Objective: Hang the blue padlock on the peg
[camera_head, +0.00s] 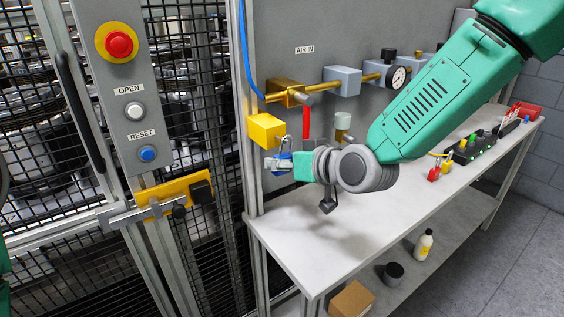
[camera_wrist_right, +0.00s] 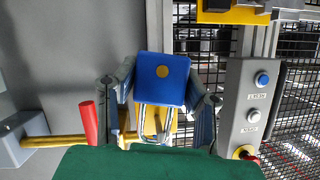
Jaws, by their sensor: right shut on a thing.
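The blue padlock (camera_head: 285,154) is small in the head view, with its grey shackle upward and its body partly covered by my right gripper (camera_head: 279,164). In the right wrist view, which is upside down, the padlock's blue body (camera_wrist_right: 163,70) with a brass-coloured disc sits between the two dark fingers of my right gripper (camera_wrist_right: 160,92). The fingers are shut on it. The shackle (camera_wrist_right: 154,118) points toward the bottom of that picture. I cannot pick out the peg in either view. My left gripper is out of view.
A yellow box (camera_head: 266,130) on the post is just above the padlock. The brass valve (camera_head: 290,92) with a red handle (camera_head: 306,121) is close by. A grey bench (camera_head: 330,235) lies below. The control panel (camera_head: 125,85) is left.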

